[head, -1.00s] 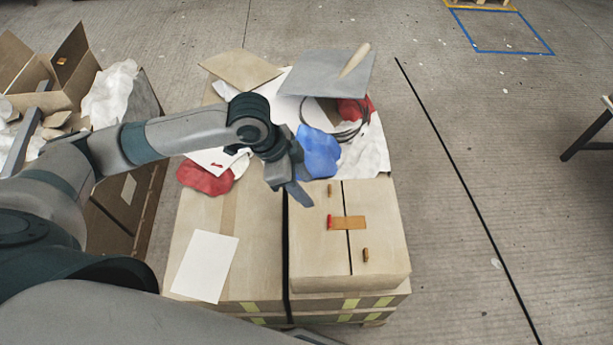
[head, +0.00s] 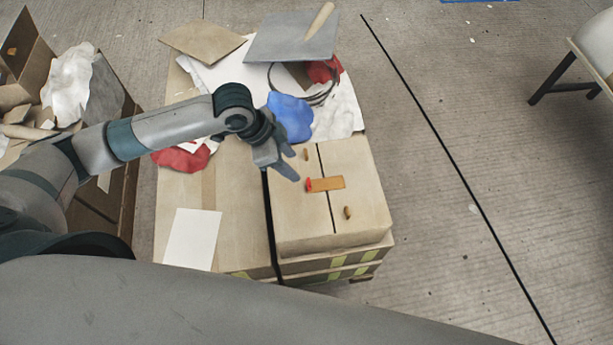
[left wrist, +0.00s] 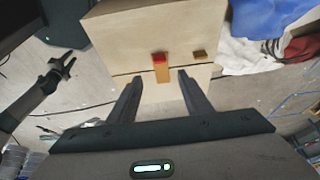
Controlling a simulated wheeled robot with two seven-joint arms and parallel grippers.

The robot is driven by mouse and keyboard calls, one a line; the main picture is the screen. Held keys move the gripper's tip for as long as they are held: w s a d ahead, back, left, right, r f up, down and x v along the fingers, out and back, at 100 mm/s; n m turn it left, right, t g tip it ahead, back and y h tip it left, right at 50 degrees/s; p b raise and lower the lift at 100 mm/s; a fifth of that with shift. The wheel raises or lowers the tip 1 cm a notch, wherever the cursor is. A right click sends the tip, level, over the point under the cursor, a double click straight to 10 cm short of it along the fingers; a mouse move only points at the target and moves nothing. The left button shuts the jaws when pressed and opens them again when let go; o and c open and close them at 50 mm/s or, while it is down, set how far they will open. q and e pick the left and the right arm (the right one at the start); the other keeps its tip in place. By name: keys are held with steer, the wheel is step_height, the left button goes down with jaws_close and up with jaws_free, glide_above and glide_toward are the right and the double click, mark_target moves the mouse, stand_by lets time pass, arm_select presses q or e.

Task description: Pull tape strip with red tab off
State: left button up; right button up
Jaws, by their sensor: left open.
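The orange tape strip (head: 329,183) lies flat across the dark seam on top of a tan mould block (head: 355,222). Its red tab (head: 309,185) is at the strip's left end. My left gripper (head: 293,167) is above the block, up and left of the tab, open and empty. In the left wrist view, the red tab (left wrist: 159,57) and strip (left wrist: 162,74) show between and beyond the two spread fingers (left wrist: 158,84), apart from them. A dark gripper at the left of that view, seemingly my right (left wrist: 69,60), looks open and empty.
Two small brown pegs (head: 306,154) (head: 347,212) stand on the block near the strip. A white sheet (head: 192,238) lies to the left.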

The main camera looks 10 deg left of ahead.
mark_target(309, 182)
arm_select(q)
steer(key=p+x, duration=0.1)
steer(key=x, duration=1)
steer(key=shift+d+f+p, duration=0.2)
steer(key=shift+f+p, duration=0.15)
steer(key=shift+p, duration=0.05)
steer(key=c, duration=1.1)
